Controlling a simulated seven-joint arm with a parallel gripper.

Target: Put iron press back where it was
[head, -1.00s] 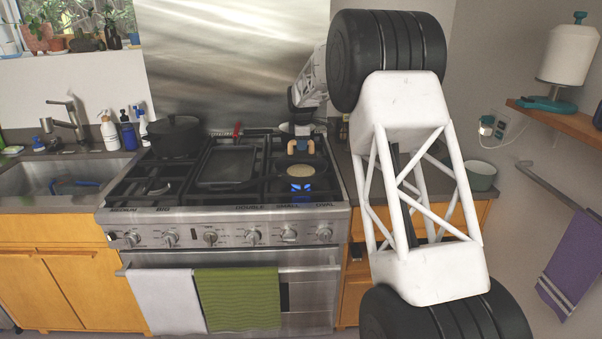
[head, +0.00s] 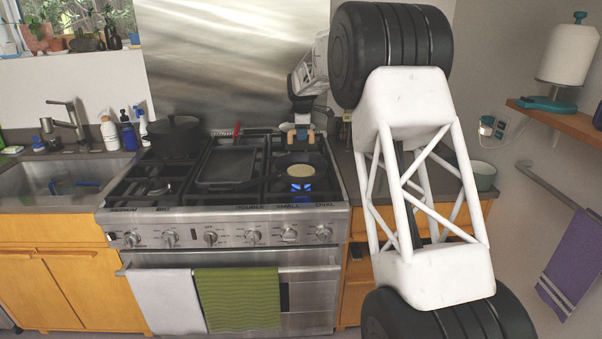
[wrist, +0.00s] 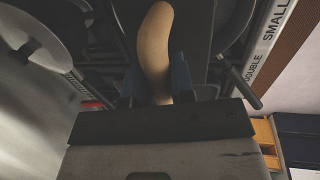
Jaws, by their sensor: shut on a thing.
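My gripper (head: 302,134) is shut on the tan wooden handle of the iron press (head: 290,138) over the back right of the stove. In the wrist view, the handle of the press (wrist: 154,45) sits between my blue fingertips (wrist: 157,82). A dark surface shows below the handle, but I cannot tell the press plate's edges from the cookware beneath. Below and in front of the gripper in the head view, a round pan (head: 312,184) holds a pale round piece of food (head: 300,171) over a blue flame.
A rectangular griddle pan (head: 228,166) lies on the middle grates, and a black pot (head: 174,135) stands at the back left. A light-coloured pan or lid (wrist: 35,45) shows in the wrist view. A bowl (head: 482,176) is on the right counter.

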